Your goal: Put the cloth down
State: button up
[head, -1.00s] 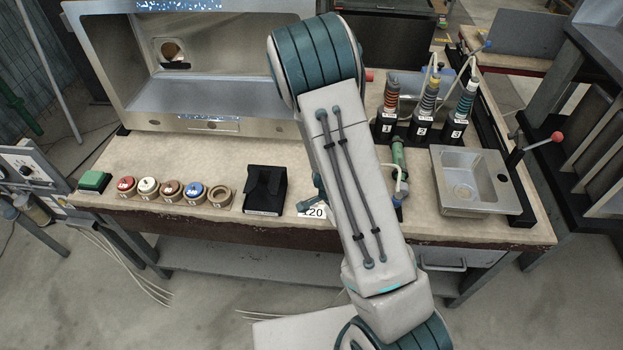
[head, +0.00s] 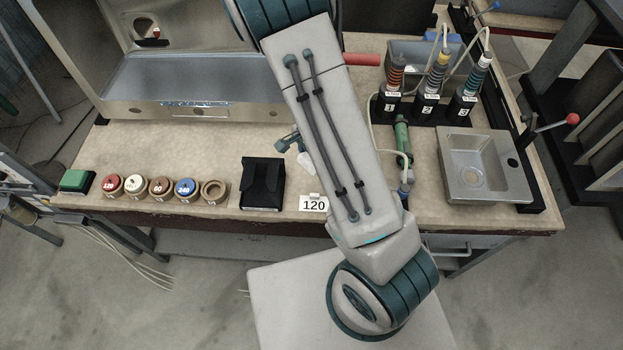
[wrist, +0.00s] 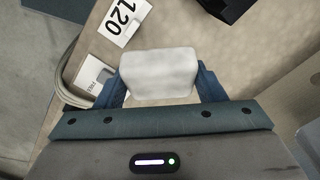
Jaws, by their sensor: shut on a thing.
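The cloth (wrist: 158,74) is a whitish, rounded block in the wrist view. My gripper (wrist: 160,88) is shut on it, with one blue finger at each side. In the head view, my arm hides most of the gripper (head: 297,146); a blue finger part and a small pale piece, likely the cloth (head: 306,160), show at the arm's left edge, over the bench. I cannot tell whether the cloth touches the bench top.
A black box (head: 262,184) and the 120 card (head: 313,203) are close by. Several coloured pots (head: 160,187) line the front left. A green tool (head: 402,140), numbered bottles (head: 430,90) and a sink (head: 485,165) are at right. Bare bench (head: 240,140) lies behind the box.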

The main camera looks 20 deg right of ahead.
notch_tip(320, 180, down, 9)
jog(key=shift+r+b, duration=0.1)
jog(key=shift+b, duration=0.55)
jog(key=o, duration=0.9)
